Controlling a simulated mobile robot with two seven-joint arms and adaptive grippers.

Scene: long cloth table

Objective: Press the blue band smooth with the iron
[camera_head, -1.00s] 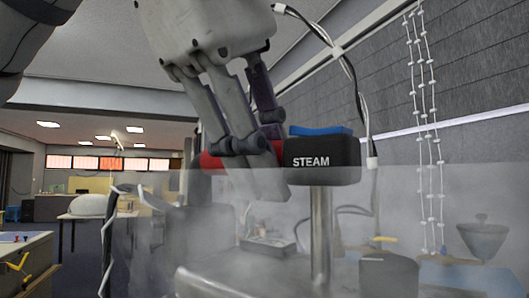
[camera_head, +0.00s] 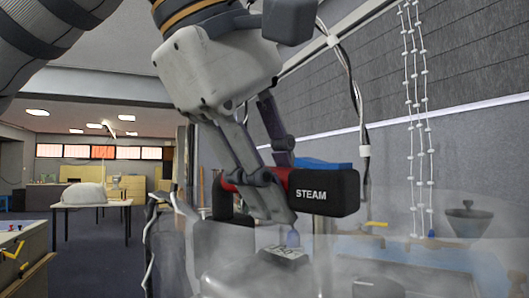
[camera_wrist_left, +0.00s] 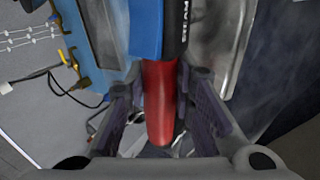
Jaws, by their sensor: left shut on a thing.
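My left gripper (camera_head: 262,195) is shut on the red handle of the iron (camera_head: 325,192). The iron has a black front block marked STEAM, a blue piece on top and a metal post below. In the left wrist view the red handle (camera_wrist_left: 160,105) lies between the two fingers. Haze covers the lower part of the head view, so the iron's sole and what it touches are unclear. A flat blue surface (camera_head: 425,251) shows at the right behind the haze; I cannot tell whether it is the blue band. My right gripper is not in view.
A dark bowl-like object (camera_head: 468,220) stands at the right. White beaded cords (camera_head: 420,120) hang on the grey wall. A striped cable (camera_head: 352,85) hangs near the iron. A wooden bench (camera_head: 25,255) with yellow clamps is at the left, and a white table (camera_head: 93,203) stands farther back.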

